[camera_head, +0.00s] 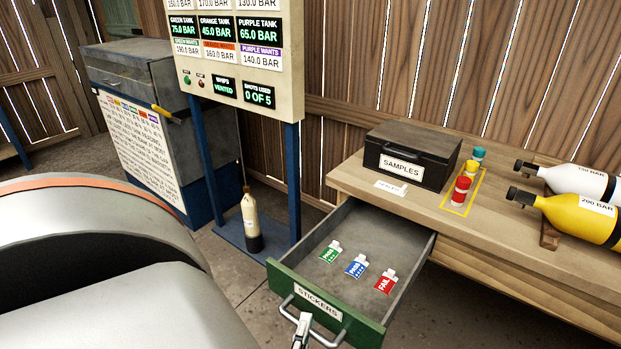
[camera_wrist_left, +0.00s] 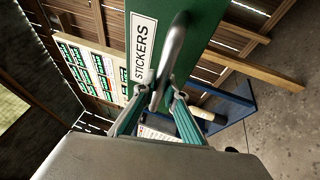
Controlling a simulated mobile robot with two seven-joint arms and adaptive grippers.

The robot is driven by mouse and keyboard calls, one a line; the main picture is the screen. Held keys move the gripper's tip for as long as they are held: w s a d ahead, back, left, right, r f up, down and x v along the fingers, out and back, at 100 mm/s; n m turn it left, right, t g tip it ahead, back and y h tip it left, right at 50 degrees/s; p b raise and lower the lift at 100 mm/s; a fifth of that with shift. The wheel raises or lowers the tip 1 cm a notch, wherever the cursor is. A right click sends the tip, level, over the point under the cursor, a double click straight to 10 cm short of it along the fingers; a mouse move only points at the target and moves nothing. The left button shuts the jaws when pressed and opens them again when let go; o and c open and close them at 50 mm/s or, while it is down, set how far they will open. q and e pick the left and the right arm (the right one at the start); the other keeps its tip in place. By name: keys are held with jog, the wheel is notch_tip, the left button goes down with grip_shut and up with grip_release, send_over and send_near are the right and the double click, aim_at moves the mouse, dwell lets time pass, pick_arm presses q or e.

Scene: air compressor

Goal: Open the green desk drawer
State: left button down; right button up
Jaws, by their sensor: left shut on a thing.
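The green desk drawer (camera_head: 355,324) with a "STICKERS" label is pulled well out from the wooden desk (camera_head: 490,240). Its grey inside shows a green, a blue and a red sticker pack. A metal bar handle (camera_head: 285,306) runs along its front. My left gripper (camera_head: 301,330) is at the handle, at the bottom of the head view. In the left wrist view, the left gripper (camera_wrist_left: 160,98) has its two fingers on either side of the handle (camera_wrist_left: 170,60), shut on it, in front of the green drawer front (camera_wrist_left: 205,25). My right gripper is not in view.
A black "SAMPLES" box (camera_head: 410,155), small coloured cans (camera_head: 462,190) and gas cylinders (camera_head: 580,215) are on the desk. A gauge board (camera_head: 240,60) on blue posts and a grey cabinet (camera_head: 140,90) stand at left. A cream bottle (camera_head: 250,220) stands between the posts.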

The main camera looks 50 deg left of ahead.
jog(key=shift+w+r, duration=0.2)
pick_arm(q)
jog(key=c, duration=2)
grip_release()
jog(key=shift+c, duration=0.2)
jog(key=v, duration=1.2)
